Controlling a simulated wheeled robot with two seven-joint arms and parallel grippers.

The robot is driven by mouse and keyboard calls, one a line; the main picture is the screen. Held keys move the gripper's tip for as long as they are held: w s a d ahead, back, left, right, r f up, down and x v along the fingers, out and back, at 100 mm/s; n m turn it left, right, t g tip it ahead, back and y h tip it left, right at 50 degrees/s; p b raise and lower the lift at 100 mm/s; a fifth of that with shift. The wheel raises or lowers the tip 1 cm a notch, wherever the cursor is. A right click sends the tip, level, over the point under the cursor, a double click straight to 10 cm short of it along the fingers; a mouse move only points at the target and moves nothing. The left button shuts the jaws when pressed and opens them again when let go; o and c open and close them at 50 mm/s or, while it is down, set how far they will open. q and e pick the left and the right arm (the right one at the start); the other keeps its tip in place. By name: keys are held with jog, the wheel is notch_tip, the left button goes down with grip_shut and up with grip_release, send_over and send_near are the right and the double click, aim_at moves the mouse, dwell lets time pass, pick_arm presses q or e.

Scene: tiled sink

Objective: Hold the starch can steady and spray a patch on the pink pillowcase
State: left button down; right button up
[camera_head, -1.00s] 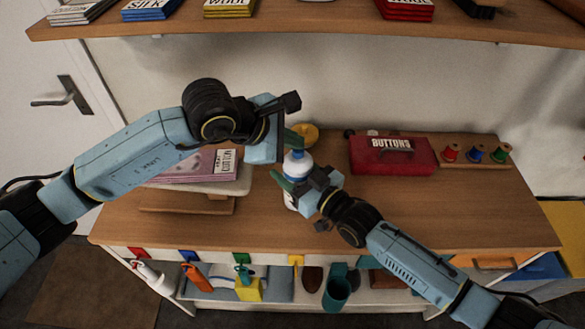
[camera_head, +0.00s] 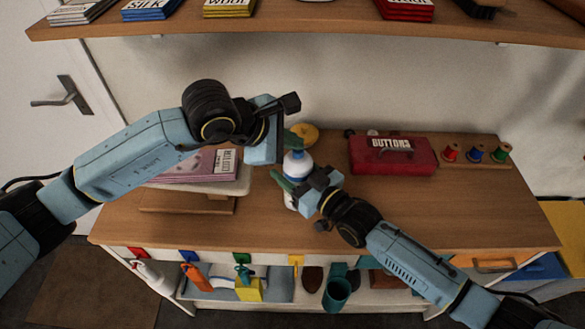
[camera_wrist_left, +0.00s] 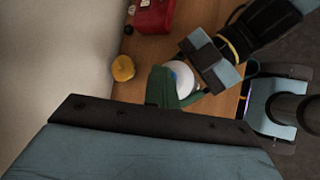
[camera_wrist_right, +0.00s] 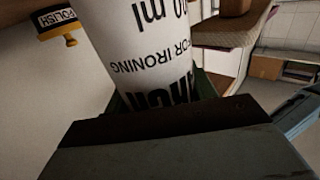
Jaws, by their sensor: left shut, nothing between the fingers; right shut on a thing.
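The white starch can (camera_head: 298,164) with its blue top stands upright on the wooden worktop. My right gripper (camera_head: 284,182) is shut around its body; the right wrist view shows its printed side (camera_wrist_right: 145,50) close up, lettering upside down. My left gripper (camera_head: 291,138) is shut and empty, its green fingertips at or just above the can's top. In the left wrist view the fingers (camera_wrist_left: 165,90) partly cover the blue top, so I cannot tell whether they touch it. The pink pillowcase (camera_head: 183,165) appears to lie on a pale padded board left of the can, partly behind my left arm.
A yellow polish tin (camera_head: 305,134) stands behind the can. A red button box (camera_head: 392,158) and several thread spools (camera_head: 474,153) are at the right. A shelf (camera_head: 310,28) runs overhead. The worktop's front right is clear apart from my right arm.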

aim_at(293, 157)
pick_arm(q)
notch_tip(293, 157, up, 6)
dwell(0.6)
dwell(1.3)
pick_arm(e)
jog(key=o, duration=1.3)
jog(key=shift+o, duration=0.2)
jog(key=shift+s+d, duration=0.1)
